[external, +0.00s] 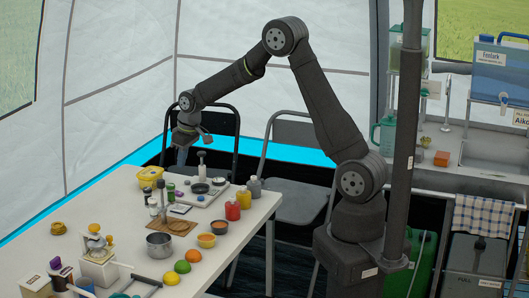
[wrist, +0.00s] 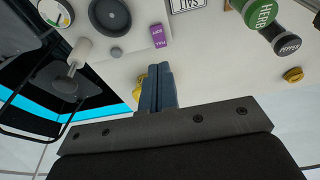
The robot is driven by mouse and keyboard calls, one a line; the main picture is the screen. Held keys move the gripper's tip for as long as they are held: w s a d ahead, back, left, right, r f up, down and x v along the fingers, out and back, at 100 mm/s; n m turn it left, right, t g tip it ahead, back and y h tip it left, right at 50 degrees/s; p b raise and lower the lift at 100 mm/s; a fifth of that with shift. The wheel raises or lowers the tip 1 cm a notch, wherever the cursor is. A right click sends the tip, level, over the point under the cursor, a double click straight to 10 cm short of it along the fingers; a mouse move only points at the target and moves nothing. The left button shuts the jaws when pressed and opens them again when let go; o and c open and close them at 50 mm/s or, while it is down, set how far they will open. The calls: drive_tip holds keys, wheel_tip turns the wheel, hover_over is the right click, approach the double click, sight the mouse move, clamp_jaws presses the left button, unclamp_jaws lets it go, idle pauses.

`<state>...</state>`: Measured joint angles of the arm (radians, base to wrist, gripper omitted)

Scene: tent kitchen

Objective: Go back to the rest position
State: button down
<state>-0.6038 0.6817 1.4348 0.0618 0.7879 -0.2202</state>
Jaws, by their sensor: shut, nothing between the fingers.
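My gripper (external: 187,136) hangs in the air above the far end of the white table (external: 248,208) in the external view. In the wrist view its blue-grey fingers (wrist: 157,88) are together, with nothing between them.
A steel pot (external: 159,245) and fruit sit further forward. Chairs (external: 290,170) stand behind the table. A dark pole (external: 404,130) rises beside my base.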

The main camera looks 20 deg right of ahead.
drive_tip(key=v, duration=0.6)
idle(0.3)
drive_tip(key=shift+r, duration=0.1)
